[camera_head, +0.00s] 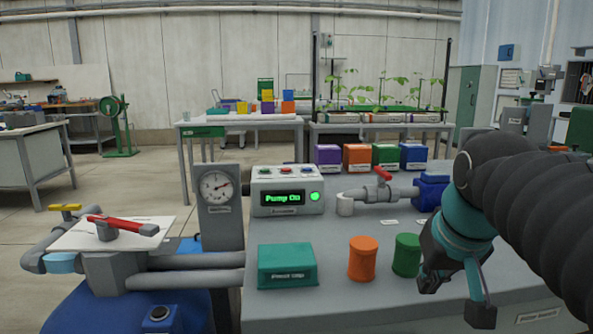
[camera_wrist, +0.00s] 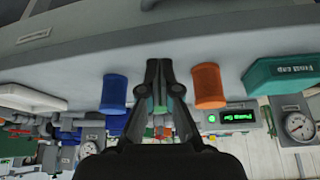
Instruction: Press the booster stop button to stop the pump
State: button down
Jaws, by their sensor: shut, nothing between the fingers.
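The grey control box (camera_head: 262,209) stands at the back of the bench; its screen (camera_head: 283,198) reads "Pump On" and a green lamp (camera_head: 315,196) is lit beside it. A dark round button (camera_head: 159,314) is on the blue unit at the lower left. My gripper (camera_head: 457,299) is at the bench's right, well apart from the box. In the wrist view, my gripper (camera_wrist: 159,65) is shut and empty, and the screen (camera_wrist: 236,116) shows upside down.
An orange cylinder (camera_head: 362,259), a green cylinder (camera_head: 407,255) and a teal box (camera_head: 287,266) stand on the bench before the control box. A gauge (camera_head: 217,187) is to its left. A red-handled valve (camera_head: 382,174) and grey pipe are to its right.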

jog(key=s+f, duration=1)
jog(key=f, duration=0.5)
jog(key=shift+s, duration=0.15)
jog(key=shift+r, duration=0.1)
